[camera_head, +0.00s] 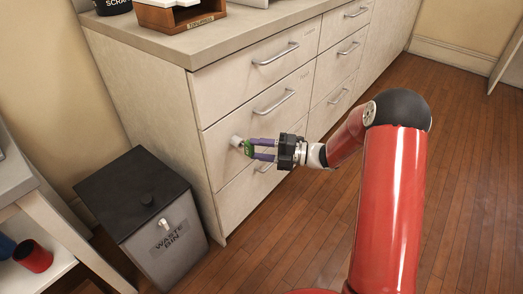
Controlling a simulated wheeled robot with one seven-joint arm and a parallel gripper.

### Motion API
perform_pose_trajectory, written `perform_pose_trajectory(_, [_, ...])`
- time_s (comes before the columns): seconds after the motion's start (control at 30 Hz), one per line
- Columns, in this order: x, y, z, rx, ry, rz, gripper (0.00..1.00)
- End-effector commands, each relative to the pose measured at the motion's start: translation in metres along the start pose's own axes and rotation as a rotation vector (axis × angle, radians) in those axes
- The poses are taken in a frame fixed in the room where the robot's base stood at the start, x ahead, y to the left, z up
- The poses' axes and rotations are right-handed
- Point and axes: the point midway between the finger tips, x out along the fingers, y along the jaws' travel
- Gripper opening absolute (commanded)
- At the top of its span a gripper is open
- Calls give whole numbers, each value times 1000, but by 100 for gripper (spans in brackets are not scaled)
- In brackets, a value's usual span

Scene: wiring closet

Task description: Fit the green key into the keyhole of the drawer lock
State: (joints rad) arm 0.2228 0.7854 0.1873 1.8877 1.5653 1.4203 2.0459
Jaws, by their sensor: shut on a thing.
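My gripper (262,149) is shut on the green key (248,147), which sits between its purple fingers. The gripper points left towards the drawer front. The drawer lock (237,141) is a small pale round piece on the left part of the second drawer (222,138). The key is right at the lock in this view. I cannot tell whether its tip is in the keyhole or just in front of it. The keyhole itself is hidden.
A dark waste bin (148,203) stands on the floor left of the cabinet. A table with a red cup (33,256) on its shelf is at the lower left. Drawer handles (274,101) stick out nearby. A wooden box (180,14) sits on the countertop (233,39). The floor at right is clear.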

Motion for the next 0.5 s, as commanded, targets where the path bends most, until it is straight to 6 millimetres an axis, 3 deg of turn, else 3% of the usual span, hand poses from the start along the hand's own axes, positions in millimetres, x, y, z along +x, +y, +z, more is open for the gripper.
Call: perform_pose_trajectory(0.5, [10,0,6,-1,0,0,10])
